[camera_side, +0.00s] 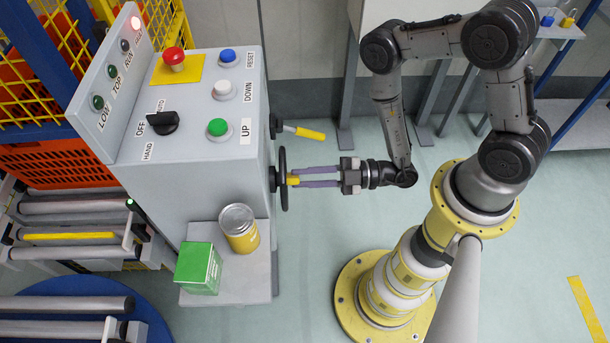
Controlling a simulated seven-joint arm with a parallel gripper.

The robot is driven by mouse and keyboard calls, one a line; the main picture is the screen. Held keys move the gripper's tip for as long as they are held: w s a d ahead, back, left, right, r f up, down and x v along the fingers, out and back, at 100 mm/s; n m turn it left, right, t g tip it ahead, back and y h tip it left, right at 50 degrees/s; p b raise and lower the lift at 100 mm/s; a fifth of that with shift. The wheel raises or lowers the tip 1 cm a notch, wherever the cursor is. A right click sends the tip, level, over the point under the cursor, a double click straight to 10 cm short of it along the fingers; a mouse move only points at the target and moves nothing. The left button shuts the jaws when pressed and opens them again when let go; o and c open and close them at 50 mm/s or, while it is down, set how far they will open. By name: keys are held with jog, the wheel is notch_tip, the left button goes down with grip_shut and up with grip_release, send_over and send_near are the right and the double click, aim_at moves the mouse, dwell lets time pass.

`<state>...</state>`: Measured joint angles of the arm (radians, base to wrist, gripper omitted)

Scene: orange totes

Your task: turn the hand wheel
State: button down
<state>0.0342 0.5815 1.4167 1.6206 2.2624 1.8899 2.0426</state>
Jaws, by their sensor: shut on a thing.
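The hand wheel (283,163) is a black wheel seen nearly edge-on, mounted on the right side of the grey control cabinet (257,160). A yellow handle (293,180) sticks out from the wheel to the right. My gripper (298,180) reaches in from the right with its two purple fingers level, and is shut on the yellow handle. The fingertips hide part of the handle, and the wheel's face is turned away from this view.
A yellow can (240,230) and a green box (198,268) stand on a low grey shelf (262,275) below. The floor between cabinet and my base is clear.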

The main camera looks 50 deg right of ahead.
jog(key=n, duration=2.8)
jog(key=shift+f, duration=0.1)
dwell(0.4)
jog(key=c, duration=0.8)
grip_release()
jog(key=shift+d, duration=0.1)
